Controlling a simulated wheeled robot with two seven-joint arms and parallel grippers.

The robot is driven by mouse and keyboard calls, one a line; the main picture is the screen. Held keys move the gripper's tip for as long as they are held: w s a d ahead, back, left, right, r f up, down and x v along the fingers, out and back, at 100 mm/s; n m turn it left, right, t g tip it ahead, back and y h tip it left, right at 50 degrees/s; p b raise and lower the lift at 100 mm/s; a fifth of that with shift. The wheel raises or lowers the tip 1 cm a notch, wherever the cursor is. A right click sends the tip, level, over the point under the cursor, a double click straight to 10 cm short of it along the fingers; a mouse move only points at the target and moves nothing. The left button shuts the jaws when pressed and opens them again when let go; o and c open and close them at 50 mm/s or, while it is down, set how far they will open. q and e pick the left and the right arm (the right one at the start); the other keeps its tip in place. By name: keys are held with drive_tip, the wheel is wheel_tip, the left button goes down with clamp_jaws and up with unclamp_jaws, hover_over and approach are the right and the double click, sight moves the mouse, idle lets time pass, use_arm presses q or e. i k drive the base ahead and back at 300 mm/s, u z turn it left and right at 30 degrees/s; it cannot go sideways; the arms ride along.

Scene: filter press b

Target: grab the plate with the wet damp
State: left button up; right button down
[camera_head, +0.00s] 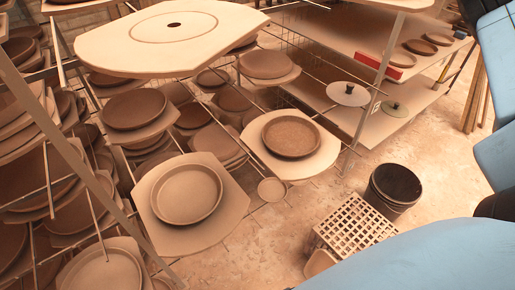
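A round dark-brown plate (290,136) rests on a pale board (318,165) in the middle of the rack. A lighter tan plate (186,194) rests on another pale board (230,225) in front of it to the left. Another dark plate (134,108) lies on a board at upper left. A pale plate (100,272) shows at the bottom left. I cannot tell for certain which plate is damp, though the dark ones look darker than the tan ones. Neither gripper is in view; only blue parts, probably mine, show at the right and bottom right.
Metal rack bars run between the boards. A large pale board (110,45) overhangs at top left. A white grid crate (355,228) and a dark bucket (393,187) stand on the floor at right. Shelves (345,45) with small dishes and a red box (385,68) are behind. Floor (265,240) shows below the rack.

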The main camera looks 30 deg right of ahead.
sight(288, 136)
drive_tip(key=z, duration=1.3)
